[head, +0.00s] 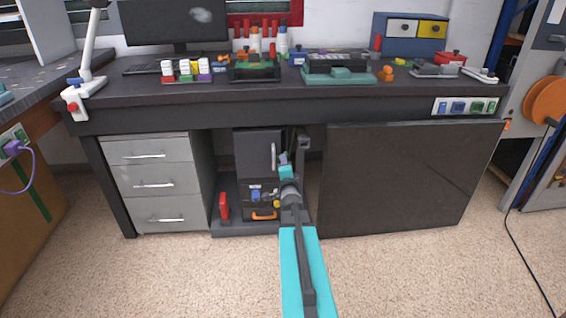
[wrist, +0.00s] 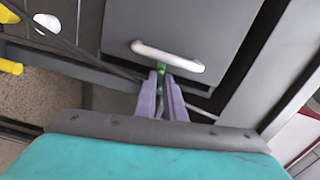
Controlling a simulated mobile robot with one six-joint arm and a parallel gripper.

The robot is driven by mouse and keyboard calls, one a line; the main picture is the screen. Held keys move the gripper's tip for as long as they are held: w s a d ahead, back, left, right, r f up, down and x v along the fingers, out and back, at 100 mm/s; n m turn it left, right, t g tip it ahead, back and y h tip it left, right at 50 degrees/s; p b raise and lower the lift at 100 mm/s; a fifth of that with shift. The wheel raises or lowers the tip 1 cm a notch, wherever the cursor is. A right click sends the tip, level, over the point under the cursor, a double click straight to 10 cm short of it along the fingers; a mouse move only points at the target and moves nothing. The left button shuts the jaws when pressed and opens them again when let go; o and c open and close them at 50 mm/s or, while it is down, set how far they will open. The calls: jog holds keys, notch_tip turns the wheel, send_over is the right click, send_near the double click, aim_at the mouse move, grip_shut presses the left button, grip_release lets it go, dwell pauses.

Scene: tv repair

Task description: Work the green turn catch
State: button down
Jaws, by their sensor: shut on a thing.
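The green turn catch (wrist: 161,67) shows as a small green piece in the wrist view, just below the white bar handle (wrist: 167,56) of a dark grey cabinet door (wrist: 190,22). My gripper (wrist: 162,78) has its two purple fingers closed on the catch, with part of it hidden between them. In the head view my gripper (head: 283,158) is at the right side of the dark cabinet (head: 252,150) under the bench. The catch cannot be made out there.
A large dark panel (head: 405,180) leans under the bench on the right. A grey drawer unit (head: 150,180) stands on the left. A red object (head: 223,206) and an orange handle (head: 265,216) are low by the cabinet. The carpet in front is clear.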

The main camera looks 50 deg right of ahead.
jog(key=shift+s+d+f+n+b, duration=0.1)
jog(key=shift+d+n, duration=0.05)
jog(key=shift+n, duration=2.55)
jog(key=shift+s+d+n+b, duration=0.1)
jog(key=shift+d+n+b, duration=0.05)
jog(key=shift+n, duration=2.55)
jog(key=shift+s+d+f+n+b, duration=0.1)
jog(key=shift+d+n, duration=0.05)
jog(key=shift+n, duration=2.55)
jog(key=shift+r, duration=0.1)
jog(key=c, duration=1.8)
grip_release()
jog(key=shift+c, duration=0.2)
jog(key=shift+a, duration=0.15)
